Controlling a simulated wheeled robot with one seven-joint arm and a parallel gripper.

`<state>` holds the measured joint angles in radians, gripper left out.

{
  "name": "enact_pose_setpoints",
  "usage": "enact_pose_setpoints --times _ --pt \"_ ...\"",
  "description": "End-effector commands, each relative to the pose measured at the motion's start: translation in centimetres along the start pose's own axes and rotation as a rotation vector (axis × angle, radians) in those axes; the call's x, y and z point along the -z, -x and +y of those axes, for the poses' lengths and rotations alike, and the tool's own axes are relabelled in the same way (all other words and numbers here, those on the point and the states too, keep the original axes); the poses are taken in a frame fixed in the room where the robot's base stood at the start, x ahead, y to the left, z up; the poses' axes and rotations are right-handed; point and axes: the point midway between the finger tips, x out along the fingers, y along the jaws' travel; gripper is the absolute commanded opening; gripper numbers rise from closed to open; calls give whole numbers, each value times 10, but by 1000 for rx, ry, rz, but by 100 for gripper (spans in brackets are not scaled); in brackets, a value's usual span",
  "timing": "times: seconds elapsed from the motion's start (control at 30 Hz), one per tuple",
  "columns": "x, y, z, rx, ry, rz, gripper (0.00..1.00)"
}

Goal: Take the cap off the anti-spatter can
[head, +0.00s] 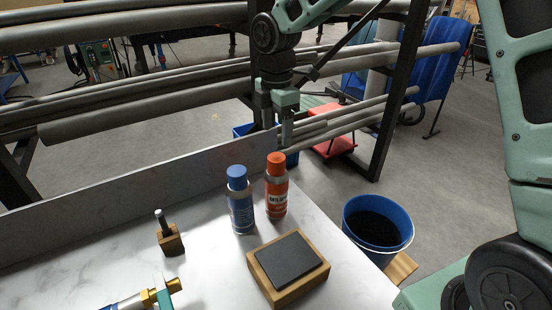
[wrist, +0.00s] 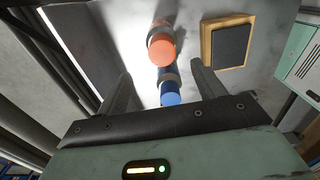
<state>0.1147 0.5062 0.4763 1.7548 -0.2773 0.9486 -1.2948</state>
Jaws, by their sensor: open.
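The orange can (head: 277,197) has an orange cap (head: 276,159) on top. Its label is partly readable as "ANTI-S...", so it is the anti-spatter can. It stands upright on the white marbled table, close to a blue can (head: 241,212) with a blue cap (head: 237,172). My gripper (head: 278,120) is open and empty, above and beyond the cans in the head view. In the wrist view, the orange cap (wrist: 161,50) lies just past the gap between my fingertips (wrist: 161,70). The blue cap (wrist: 170,98) shows nearer, between the fingers.
A wooden block with a dark pad (head: 290,260) sits in front of the cans. A small wooden holder (head: 171,241) and a brass-and-blue tool (head: 148,297) are to the left. A low metal wall (head: 110,205) edges the table. A blue bin (head: 378,222) stands right.

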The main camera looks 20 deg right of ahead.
Motion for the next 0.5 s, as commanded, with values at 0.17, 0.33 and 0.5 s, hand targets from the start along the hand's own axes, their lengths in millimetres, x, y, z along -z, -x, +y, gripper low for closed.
enact_pose_setpoints --times 0.17,0.33,0.5 --pt "0 -28 0 2 0 0 69" --pt "0 -40 0 0 -1 0 69" --pt "2 -57 -3 4 1 0 69"
